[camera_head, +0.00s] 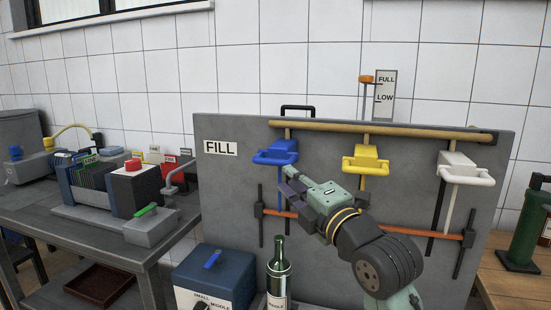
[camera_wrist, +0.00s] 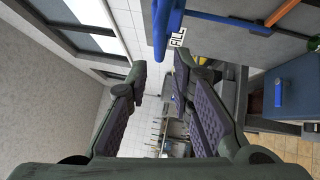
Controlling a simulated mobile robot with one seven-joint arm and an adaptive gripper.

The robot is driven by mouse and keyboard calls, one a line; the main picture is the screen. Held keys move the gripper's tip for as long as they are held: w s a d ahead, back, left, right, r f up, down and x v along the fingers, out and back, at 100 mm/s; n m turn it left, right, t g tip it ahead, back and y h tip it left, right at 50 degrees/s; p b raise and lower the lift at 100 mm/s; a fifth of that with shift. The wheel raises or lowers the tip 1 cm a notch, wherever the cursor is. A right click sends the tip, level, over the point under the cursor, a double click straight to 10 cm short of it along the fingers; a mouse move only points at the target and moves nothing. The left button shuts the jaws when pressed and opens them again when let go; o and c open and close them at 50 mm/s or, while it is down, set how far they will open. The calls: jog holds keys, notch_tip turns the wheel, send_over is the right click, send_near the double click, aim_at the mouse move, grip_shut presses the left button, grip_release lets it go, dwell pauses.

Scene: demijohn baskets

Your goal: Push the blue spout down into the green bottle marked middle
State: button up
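The blue spout (camera_head: 275,152) with its looped handle hangs at the left of the grey panel, below the tan bar. The green bottle (camera_head: 279,268) stands below it, upright, with a white label partly cut off by the frame edge; its lower part is out of view. My gripper (camera_head: 287,190) is just below and right of the blue spout, pointing left. In the wrist view my gripper (camera_wrist: 160,72) has its fingers spread apart. A blue bar (camera_wrist: 166,28), seemingly part of the spout, reaches in from the top toward the fingertips; nothing is gripped.
Yellow (camera_head: 366,159) and white (camera_head: 465,168) spouts hang to the right. A blue box (camera_head: 214,276) with a dial and size words stands left of the bottle. A side table (camera_head: 60,205) with equipment stands at left. An orange-brown bar (camera_head: 400,229) crosses the panel behind my arm.

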aim_at(273, 164)
jog(key=p+x, duration=0.3)
jog(key=x, duration=0.6)
jog(key=shift+w+a, duration=0.2)
jog(key=shift+w, duration=0.05)
grip_shut()
